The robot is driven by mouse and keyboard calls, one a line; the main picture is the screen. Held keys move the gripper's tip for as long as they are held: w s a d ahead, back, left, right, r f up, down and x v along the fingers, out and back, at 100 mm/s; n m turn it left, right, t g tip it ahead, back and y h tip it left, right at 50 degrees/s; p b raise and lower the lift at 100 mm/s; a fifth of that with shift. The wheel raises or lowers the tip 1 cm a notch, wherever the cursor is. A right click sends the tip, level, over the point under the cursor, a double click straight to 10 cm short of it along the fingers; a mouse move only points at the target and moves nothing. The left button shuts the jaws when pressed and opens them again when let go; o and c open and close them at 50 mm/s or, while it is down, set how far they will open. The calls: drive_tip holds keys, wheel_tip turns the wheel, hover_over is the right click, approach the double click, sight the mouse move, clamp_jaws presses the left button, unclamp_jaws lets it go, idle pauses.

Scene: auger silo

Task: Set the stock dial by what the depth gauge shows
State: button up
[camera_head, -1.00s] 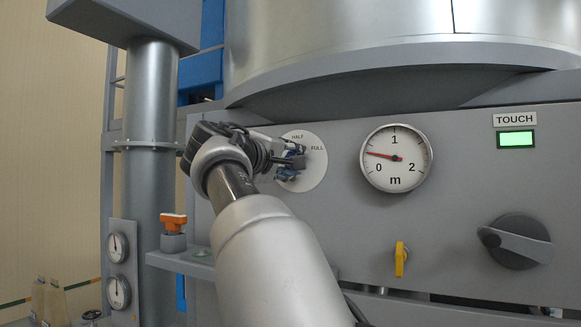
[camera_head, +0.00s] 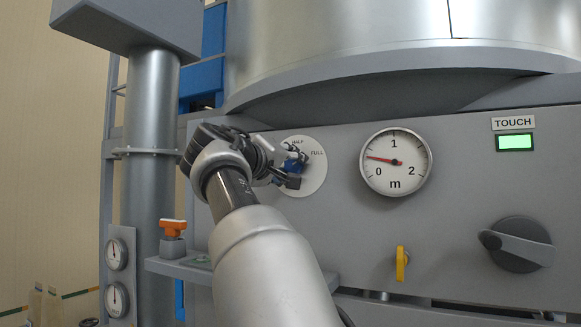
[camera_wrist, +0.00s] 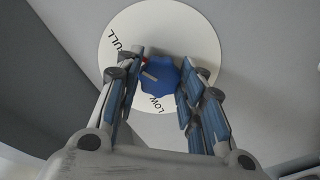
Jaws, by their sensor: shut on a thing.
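The stock dial has a blue knob (camera_wrist: 175,78) on a round white plate (camera_wrist: 205,50) marked LOW, HALF and FULL. My gripper (camera_head: 293,168) is shut on the knob, with one finger on each side, as the wrist view (camera_wrist: 163,72) shows. There, FULL is at upper left and LOW below the knob; HALF is hidden. A pale mark on the knob faces left, between LOW and FULL. In the head view, HALF and FULL show and LOW is hidden. The depth gauge (camera_head: 396,178) reads in m; its red needle points left and slightly up, between 0 and 1, below halfway.
A lit green TOUCH panel (camera_head: 515,142) is at upper right. A large grey rotary handle (camera_head: 518,245) and a yellow lever (camera_head: 402,264) are lower on the panel. An orange-topped knob (camera_head: 173,227) stands on a ledge left of my arm. Two small gauges (camera_head: 117,252) are farther left.

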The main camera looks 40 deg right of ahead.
drive_tip(key=o, duration=1.1)
drive_tip(key=shift+c, duration=0.2)
drive_tip(key=shift+a, duration=0.1)
drive_tip(key=v, duration=1.1)
drive_tip(key=shift+s+a, duration=0.15)
drive_tip(key=shift+a, duration=0.25)
drive_tip(key=s+a+f+n+y+b, duration=0.1)
drive_tip(key=s+a+f+y+b, duration=0.15)
drive_tip(key=f, duration=0.75)
drive_tip(key=s+a+f+n+y+b, duration=0.2)
drive_tip(key=f+y, duration=0.1)
drive_tip(key=f, duration=0.7)
drive_tip(key=s+a+f+n+y+b, duration=0.1)
drive_tip(key=s+a+f+y+b, duration=0.15)
drive_tip(key=f, duration=0.85)
drive_tip(key=s+a+f+y+b, duration=0.1)
drive_tip(key=s+a+f+y, duration=0.2)
drive_tip(key=f, duration=0.7)
drive_tip(key=s+a+f+g+y+b, duration=0.1)
drive_tip(key=s+a+f, duration=0.4)
drive_tip(key=f, duration=0.6)
drive_tip(key=s+a+f+g+y+b, duration=0.1)
drive_tip(key=s+a+f+y+b, duration=0.2)
drive_tip(key=s+f, duration=0.4)
wheel_tip(320, 180, down, 4)
drive_tip(key=shift+s+a+r+m+y, duration=0.2)
drive_tip(key=shift+s+a+m+y, duration=0.1)
drive_tip(key=shift+a+y, duration=0.65)
